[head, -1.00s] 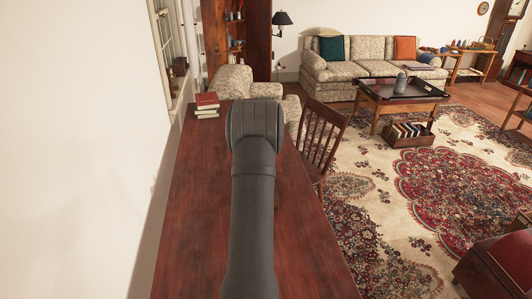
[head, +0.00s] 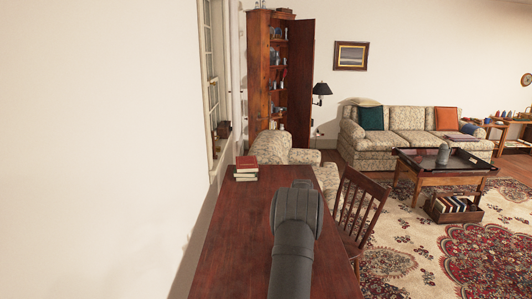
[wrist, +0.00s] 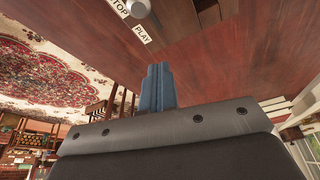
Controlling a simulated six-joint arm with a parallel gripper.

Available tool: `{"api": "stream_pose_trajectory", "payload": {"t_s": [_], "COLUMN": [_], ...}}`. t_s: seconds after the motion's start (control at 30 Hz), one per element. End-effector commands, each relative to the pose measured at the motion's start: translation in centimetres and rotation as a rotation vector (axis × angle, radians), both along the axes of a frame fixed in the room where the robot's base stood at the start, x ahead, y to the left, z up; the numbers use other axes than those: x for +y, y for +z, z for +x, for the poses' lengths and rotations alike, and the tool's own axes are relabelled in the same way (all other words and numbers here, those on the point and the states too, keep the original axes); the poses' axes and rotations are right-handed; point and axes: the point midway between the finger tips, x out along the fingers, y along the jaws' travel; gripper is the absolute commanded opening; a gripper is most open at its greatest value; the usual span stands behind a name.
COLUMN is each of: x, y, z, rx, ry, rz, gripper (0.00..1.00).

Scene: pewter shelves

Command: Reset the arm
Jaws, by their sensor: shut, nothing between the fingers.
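My arm (head: 295,235) reaches out over a dark red-brown wooden table in the head view, with a rounded grey joint at its far end. My gripper is hidden in the head view. In the wrist view my gripper (wrist: 157,85) shows as two blue-grey fingers pressed together, shut and empty. They stand out past the dark wrist housing, with the wooden surface behind them. Nothing touches the fingertips.
The table (head: 225,255) carries red and cream books (head: 246,169) at its far left. A wooden chair (head: 357,215) stands at its right edge. A white wall runs along the left.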

Motion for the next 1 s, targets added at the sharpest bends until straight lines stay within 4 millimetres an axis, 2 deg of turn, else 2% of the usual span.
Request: {"api": "stream_pose_trajectory", "payload": {"t_s": [0.27,0.67,0.8,1.0], "x": [0.3,-0.5,-0.4,-0.4], "y": [-3.6,-3.3,-2.3,-1.9], "z": [2.2,5.0,4.7,4.5], "rx": [0.004,0.001,0.002,0.003], "ry": [0.001,0.0,0.0,0.0], "rz": [0.001,0.0,0.001,0.001], "gripper": [0.0,0.0,0.0,0.0]}}
